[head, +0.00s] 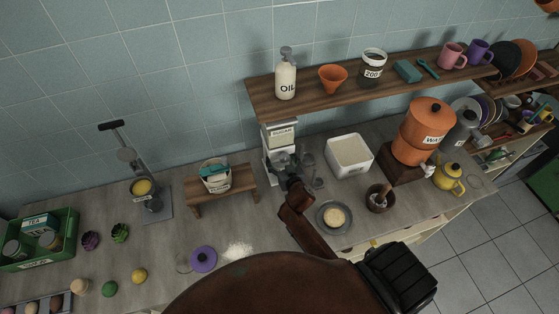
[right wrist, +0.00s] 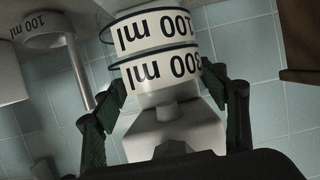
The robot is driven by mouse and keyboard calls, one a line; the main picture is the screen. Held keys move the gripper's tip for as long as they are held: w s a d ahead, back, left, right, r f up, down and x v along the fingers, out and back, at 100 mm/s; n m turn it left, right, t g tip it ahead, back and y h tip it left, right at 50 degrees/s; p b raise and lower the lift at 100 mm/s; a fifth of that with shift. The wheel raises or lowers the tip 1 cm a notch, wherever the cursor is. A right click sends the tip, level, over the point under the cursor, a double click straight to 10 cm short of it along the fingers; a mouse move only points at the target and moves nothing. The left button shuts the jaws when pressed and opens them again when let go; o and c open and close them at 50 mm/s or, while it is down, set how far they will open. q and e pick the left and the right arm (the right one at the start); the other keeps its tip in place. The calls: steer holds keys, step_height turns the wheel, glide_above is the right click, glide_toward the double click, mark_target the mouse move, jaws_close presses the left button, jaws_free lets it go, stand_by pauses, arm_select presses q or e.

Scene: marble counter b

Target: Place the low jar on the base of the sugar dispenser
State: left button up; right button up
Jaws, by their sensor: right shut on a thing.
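The sugar dispenser (head: 281,136) stands against the back wall, white with a SUGAR label; its base is mostly hidden behind my right gripper (head: 285,163). In the right wrist view my right gripper (right wrist: 165,105) is shut on a low jar, its fingers on both sides. The jar has a white band (right wrist: 160,66) with upside-down ml lettering. A second lettered band (right wrist: 150,32) shows just above it; I cannot tell whether it belongs to the same vessel. White dispenser parts (right wrist: 170,135) show behind the jar. My left gripper is not in view.
Clear glassware (head: 309,164) stands right of the dispenser. A small wooden stand (head: 205,191) is to the left. A shelf (head: 350,86) overhangs the dispenser. A purple lid (head: 204,259) lies near spilled white powder (head: 238,250).

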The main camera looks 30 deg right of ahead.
steer(key=shift+w+d, duration=0.2)
steer(key=shift+w, duration=0.5)
steer(key=shift+f, duration=1.7)
steer(key=shift+f, duration=0.2)
steer(key=o, duration=1.4)
steer(key=shift+o, duration=0.2)
steer(key=shift+s+a+r, duration=0.1)
steer(key=shift+s+r, duration=0.05)
steer(key=shift+r, duration=0.1)
steer(key=v, duration=1.1)
steer(key=shift+s, duration=0.4)
